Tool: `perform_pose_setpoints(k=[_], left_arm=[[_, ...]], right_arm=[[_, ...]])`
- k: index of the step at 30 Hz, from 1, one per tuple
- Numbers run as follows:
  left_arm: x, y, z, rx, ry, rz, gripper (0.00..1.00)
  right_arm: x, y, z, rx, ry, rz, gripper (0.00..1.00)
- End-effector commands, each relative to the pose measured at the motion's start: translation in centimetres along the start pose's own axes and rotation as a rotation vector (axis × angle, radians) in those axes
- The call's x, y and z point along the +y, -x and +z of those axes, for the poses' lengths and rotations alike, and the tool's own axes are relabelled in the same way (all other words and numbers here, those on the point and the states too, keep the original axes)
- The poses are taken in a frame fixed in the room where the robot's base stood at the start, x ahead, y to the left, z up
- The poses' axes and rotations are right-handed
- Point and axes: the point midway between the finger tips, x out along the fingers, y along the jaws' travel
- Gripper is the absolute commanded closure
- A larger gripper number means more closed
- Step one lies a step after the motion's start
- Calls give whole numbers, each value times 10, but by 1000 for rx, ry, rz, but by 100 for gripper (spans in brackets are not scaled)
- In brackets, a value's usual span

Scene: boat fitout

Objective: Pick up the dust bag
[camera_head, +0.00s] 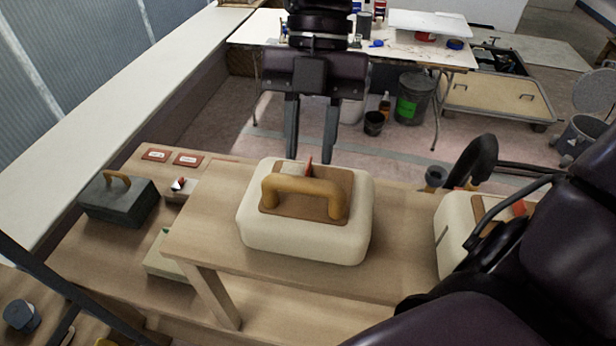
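A cream, rounded, box-like body with a brown top panel and a tan loop handle stands on a raised wooden bench top in the middle; it may be the dust bag (300,238), but no label shows. A small red part sticks up behind its handle (305,187). My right gripper (311,157) points down just behind the handle, its two fingers apart with nothing seen held between them. I cannot tell whether the fingertips touch the body. My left gripper is not in view.
A similar cream body (452,245) stands at the right, partly hidden by my dark arm links. A dark box with a tan handle (120,203) and two red-labelled plates (187,159) lie at the left. A cluttered white table (270,27) stands behind, across open floor.

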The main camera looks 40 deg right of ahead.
Motion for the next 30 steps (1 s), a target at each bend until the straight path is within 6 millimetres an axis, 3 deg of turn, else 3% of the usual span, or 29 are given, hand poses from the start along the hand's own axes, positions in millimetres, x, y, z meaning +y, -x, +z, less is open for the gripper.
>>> perform_pose_setpoints(k=[6,13,20,30], left_arm=[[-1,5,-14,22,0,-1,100],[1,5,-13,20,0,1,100],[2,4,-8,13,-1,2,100],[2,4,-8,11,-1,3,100]], right_arm=[[0,-21,-1,0,0,0,71],[0,-23,0,-1,0,1,71],[0,-23,0,-1,0,1,100],[0,-23,0,-1,0,1,100]])
